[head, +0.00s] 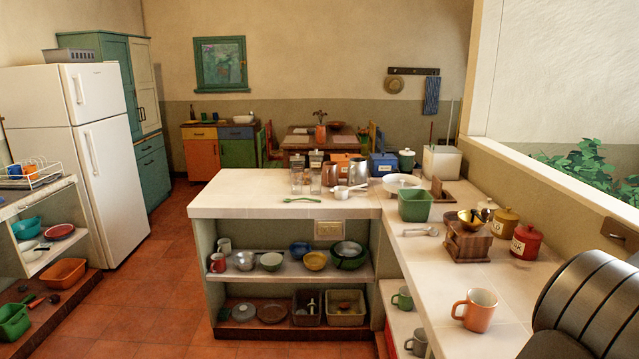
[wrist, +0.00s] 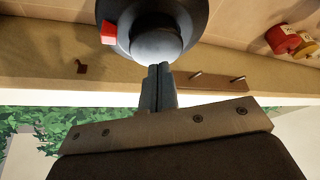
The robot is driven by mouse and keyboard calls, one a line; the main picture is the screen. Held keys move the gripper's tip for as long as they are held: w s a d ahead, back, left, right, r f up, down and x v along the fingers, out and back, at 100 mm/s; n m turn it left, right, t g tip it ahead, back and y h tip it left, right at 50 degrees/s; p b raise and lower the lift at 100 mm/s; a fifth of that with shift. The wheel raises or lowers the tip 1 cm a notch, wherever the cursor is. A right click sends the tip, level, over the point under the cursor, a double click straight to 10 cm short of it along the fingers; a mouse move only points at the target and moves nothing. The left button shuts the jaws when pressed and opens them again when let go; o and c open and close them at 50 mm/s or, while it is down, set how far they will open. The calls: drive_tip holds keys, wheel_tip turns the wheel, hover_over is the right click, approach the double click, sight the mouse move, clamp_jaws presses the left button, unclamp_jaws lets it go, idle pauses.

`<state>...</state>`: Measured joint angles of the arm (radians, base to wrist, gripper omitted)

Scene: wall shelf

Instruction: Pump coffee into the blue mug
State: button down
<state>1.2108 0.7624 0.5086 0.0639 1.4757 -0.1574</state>
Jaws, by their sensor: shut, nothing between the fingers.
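In the wrist view my gripper (wrist: 158,72) has its fingers together and empty. The fingertips are at the edge of a round dark grey top (wrist: 152,28) with a grey dome and a red tab; it looks like the coffee pump's top. I cannot tell if they touch it. In the head view a small blue cup-like thing (head: 14,171) sits by the dish rack at the far left; I cannot tell for sure that it is the blue mug. My fingers do not show clearly in the head view.
An orange mug (head: 476,308) stands on the right counter (head: 420,270). A red canister (head: 525,241) and a wooden coffee grinder (head: 467,243) stand behind it. A large dark ribbed cylinder (head: 585,305) fills the lower right. In the wrist view a wall rail with pegs (wrist: 210,82) is near the fingers.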

drive_tip(key=shift+f, duration=1.45)
idle(0.6)
drive_tip(key=w+a+r+n, duration=0.1)
drive_tip(key=w+a+r, duration=0.15)
drive_tip(key=a, duration=0.45)
drive_tip(key=w+a+r, duration=0.1)
drive_tip(key=w+a, duration=0.2)
drive_tip(key=a, duration=0.4)
drive_tip(key=s+a+f+n+t, duration=0.1)
drive_tip(key=a+f+n, duration=0.1)
drive_tip(key=a, duration=1.2)
drive_tip(key=s+a+f+n+t, duration=0.1)
drive_tip(key=a+f, duration=0.1)
drive_tip(key=a, duration=1.1)
drive_tip(key=s+a+f+n+y, duration=0.1)
drive_tip(key=s+a+f, duration=0.6)
drive_tip(key=a+f, duration=0.2)
drive_tip(key=s+a+f+n, duration=0.2)
drive_tip(key=s+a+f, duration=0.5)
drive_tip(key=a+f, duration=0.3)
drive_tip(key=shift+a+t+y, duration=0.3)
drive_tip(key=shift+a+y, duration=0.1)
drive_tip(key=shift+a, duration=0.2)
